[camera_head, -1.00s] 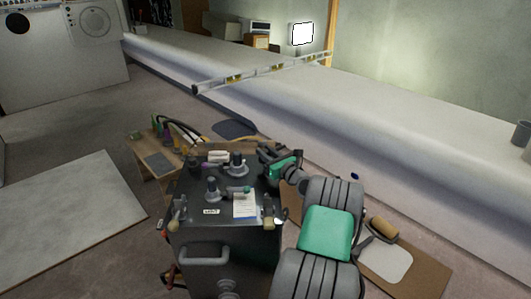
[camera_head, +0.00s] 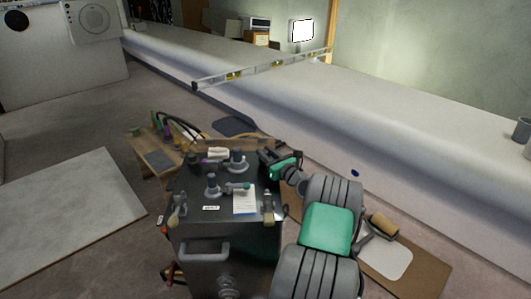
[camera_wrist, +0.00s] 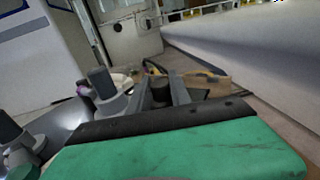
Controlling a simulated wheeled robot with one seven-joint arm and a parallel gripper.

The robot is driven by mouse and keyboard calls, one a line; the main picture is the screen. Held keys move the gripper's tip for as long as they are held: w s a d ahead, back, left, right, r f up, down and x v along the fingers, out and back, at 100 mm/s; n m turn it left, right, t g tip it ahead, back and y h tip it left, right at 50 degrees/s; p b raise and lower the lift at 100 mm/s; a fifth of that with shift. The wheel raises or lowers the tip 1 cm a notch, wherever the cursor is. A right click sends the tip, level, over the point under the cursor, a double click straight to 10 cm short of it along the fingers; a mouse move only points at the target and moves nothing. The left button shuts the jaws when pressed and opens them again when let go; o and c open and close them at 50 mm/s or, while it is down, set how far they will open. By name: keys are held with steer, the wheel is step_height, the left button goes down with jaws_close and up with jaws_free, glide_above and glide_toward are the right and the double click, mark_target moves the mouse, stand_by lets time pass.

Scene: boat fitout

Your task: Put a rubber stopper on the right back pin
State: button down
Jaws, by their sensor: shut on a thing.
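A dark cylinder (camera_wrist: 160,94), which looks like the rubber stopper, is between the fingers of my gripper (camera_wrist: 161,98) in the wrist view. My gripper is shut on it. In the head view, my gripper (camera_head: 266,155) is at the back right corner of the dark cabinet (camera_head: 215,222); the stopper is too small to make out there. Two grey flanged posts, one further back (camera_head: 237,161) and one nearer (camera_head: 212,185), stand upright on the cabinet top. The back post (camera_wrist: 103,83) is left of my fingers in the wrist view, apart from them. I cannot tell which is the right back pin.
A low wooden bench (camera_head: 150,160) with tools stands behind left. The long white hull (camera_head: 400,120) runs along the right.

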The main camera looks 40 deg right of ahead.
steer(key=shift+f, duration=0.3)
steer(key=c, duration=1.1)
jaws_free()
steer(key=shift+o, duration=0.3)
steer(key=o, duration=0.5)
step_height(320, 180, up, 9)
steer(key=p, duration=0.7)
steer(key=shift+f+p, duration=0.15)
steer(key=shift+p, duration=0.25)
steer(key=shift+f, duration=0.1)
